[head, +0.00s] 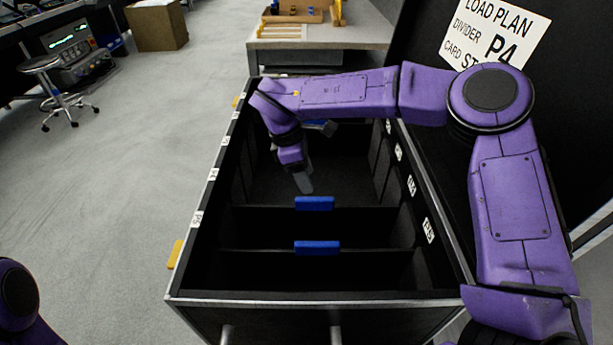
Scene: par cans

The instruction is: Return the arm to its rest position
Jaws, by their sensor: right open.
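My right arm, purple with black joints, comes in from the right and bends over an open black case (315,295). Its gripper (303,184) hangs down inside the case, above the far, larger space behind the dividers. The gripper is open, and I see nothing held in it. Only one grey finger shows clearly; the forearm and wrist hide part of the far end of the case. Of my left arm only a purple piece shows at the bottom left; its gripper is out of view.
Two dividers with blue handles (314,203) (316,248) cross the near part of the case. White labels mark its rims. The raised lid (410,40) carries a load plan sheet (496,30). A bench (330,32) stands behind. Grey floor at left is clear near the case; a stool (62,90) is farther off.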

